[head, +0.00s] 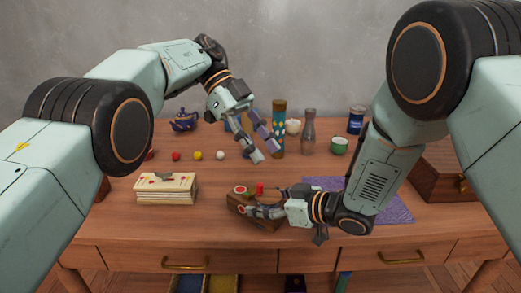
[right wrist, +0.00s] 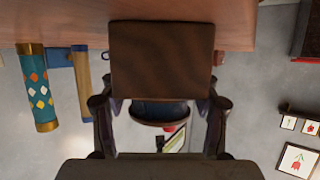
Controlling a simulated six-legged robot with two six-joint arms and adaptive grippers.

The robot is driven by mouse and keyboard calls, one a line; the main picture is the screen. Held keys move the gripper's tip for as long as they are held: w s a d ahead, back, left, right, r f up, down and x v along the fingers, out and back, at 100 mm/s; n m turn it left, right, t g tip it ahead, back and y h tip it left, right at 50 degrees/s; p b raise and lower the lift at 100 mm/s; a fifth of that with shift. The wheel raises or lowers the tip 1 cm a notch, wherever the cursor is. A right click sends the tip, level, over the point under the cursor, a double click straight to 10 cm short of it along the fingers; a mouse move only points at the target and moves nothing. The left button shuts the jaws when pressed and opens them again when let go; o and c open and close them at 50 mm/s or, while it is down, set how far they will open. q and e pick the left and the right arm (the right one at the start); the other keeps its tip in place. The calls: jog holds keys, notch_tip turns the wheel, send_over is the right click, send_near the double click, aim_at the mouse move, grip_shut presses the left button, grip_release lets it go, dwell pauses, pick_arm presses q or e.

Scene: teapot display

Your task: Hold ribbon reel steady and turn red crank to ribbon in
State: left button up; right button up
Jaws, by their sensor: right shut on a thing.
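The ribbon reel is a small brown wooden block (head: 236,200) near the table's front middle. A small upright red piece, apparently the crank (head: 259,188), stands at its top beside a round red and green part (head: 240,190). My right gripper (head: 250,211) comes in from the right and is shut on the reel's body, hiding part of it. In the right wrist view the reel's brown wooden face (right wrist: 162,60) sits between the two fingers. My left gripper (head: 266,151) is empty above and behind the reel, its fingers apart and pointing down. No ribbon can be made out.
A stack of cards or books (head: 166,189) lies left of the reel. A purple mat (head: 398,207) and a wooden chest (head: 433,178) are right. A patterned tube (head: 279,125), glass bottle (head: 309,132), green cup (head: 339,146), teapot (head: 184,121) and small balls (head: 198,156) stand behind.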

pick_arm(q)
jog(key=h, duration=0.3)
jog(key=n+t+h, duration=0.1)
jog(key=n+t, duration=1.2)
jog(key=n, duration=0.1)
send_near(257, 187)
jog(key=x, duration=1)
jog(key=shift+w+d+f, duration=0.15)
jog(key=shift+w+d, duration=0.05)
jog(key=shift+d, duration=0.05)
grip_shut()
